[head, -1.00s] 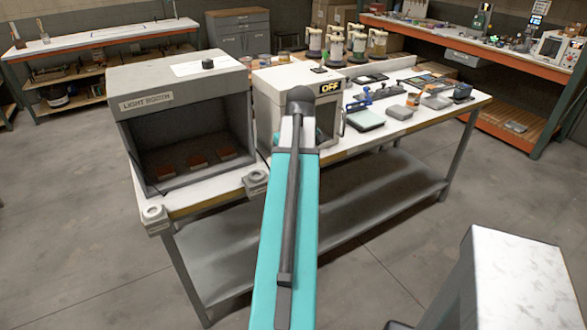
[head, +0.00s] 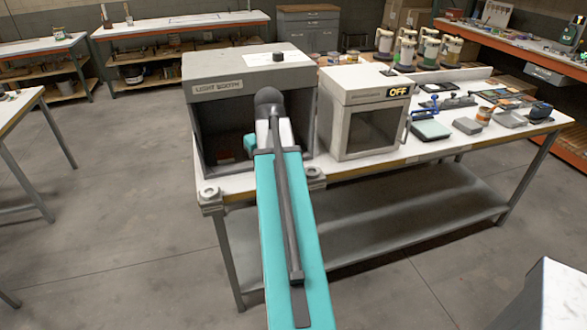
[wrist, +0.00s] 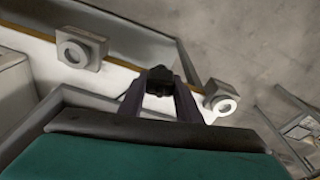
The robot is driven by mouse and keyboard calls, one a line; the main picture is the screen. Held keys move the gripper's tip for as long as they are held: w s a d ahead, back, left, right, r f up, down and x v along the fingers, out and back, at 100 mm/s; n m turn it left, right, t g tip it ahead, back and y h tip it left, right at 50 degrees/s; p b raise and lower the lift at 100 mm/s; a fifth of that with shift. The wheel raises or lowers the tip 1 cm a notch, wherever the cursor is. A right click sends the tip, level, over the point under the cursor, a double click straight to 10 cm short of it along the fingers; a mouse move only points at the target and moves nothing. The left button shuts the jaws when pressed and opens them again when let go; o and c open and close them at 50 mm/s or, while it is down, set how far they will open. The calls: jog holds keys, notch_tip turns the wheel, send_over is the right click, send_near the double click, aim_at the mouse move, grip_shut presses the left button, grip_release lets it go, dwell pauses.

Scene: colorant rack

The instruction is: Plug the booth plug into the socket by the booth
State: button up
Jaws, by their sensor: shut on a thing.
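My gripper (wrist: 160,84) is shut on the black booth plug (wrist: 160,76), which shows between the two fingertips in the wrist view. A dark cord shows beside the left finger. One socket (head: 209,196) sits at the left front corner of the table and shows right of the plug in the wrist view (wrist: 222,104). Another socket (head: 315,177) sits on the front edge between booth and cabinet and shows upper left in the wrist view (wrist: 76,51). The plug appears apart from both. The light booth (head: 212,90) stands behind my arm; the arm hides the plug in the head view.
A white cabinet (head: 354,139) marked OFF stands right of the booth. Small tools and trays lie further right on the table (head: 400,159). Other benches stand at the left and back. The floor in front of the table is clear, with a pale block (head: 555,300) lower right.

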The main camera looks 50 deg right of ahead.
jog(key=w+a+n, duration=0.1)
jog(key=w+a, duration=0.5)
jog(key=a, duration=0.4)
jog(key=w+a+n, duration=0.1)
jog(key=w+a, duration=0.6)
jog(key=a, duration=0.3)
jog(key=w+a+n, duration=0.1)
jog(key=w+a, duration=0.1)
jog(key=a, duration=0.9)
jog(key=w+a+f+n, duration=0.1)
jog(key=w+a, duration=0.1)
jog(key=a, duration=0.9)
jog(key=shift+a+f+n+y, duration=0.25)
jog(key=shift+f+n+y, duration=0.05)
jog(key=shift+s, duration=0.1)
